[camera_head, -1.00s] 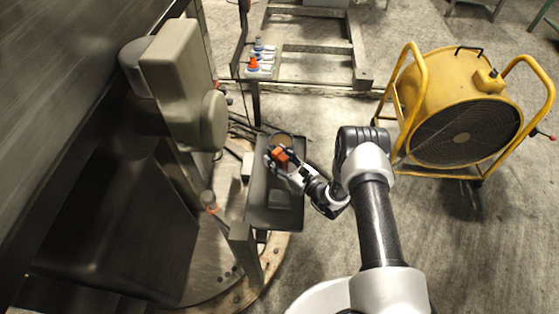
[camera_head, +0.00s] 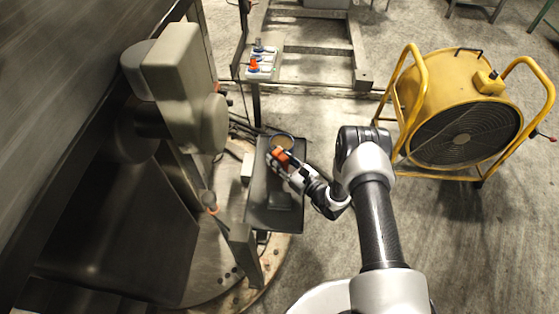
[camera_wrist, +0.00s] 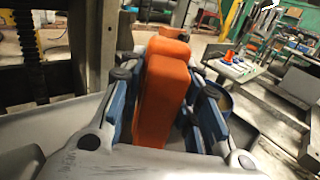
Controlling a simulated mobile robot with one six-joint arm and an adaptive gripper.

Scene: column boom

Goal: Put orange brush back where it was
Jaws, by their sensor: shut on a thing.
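The orange brush (camera_wrist: 162,92) is upright between the blue-padded fingers of my gripper (camera_wrist: 165,110) in the wrist view. In the head view the orange brush (camera_head: 281,156) shows small at the end of my arm. My gripper (camera_head: 280,162) is shut on it, over the far part of a dark grey tray (camera_head: 262,214). Whether the brush touches the tray cannot be told. A round, dark-rimmed item (camera_head: 282,140) is at the tray's far end, partly hidden by my gripper.
A small white shelf (camera_head: 262,74) with orange-and-blue-topped items stands farther back. A big yellow fan (camera_head: 462,110) is on the floor at right. A grey machine column (camera_head: 180,85) rises close to the tray's left. A post (camera_head: 212,205) stands near its left edge.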

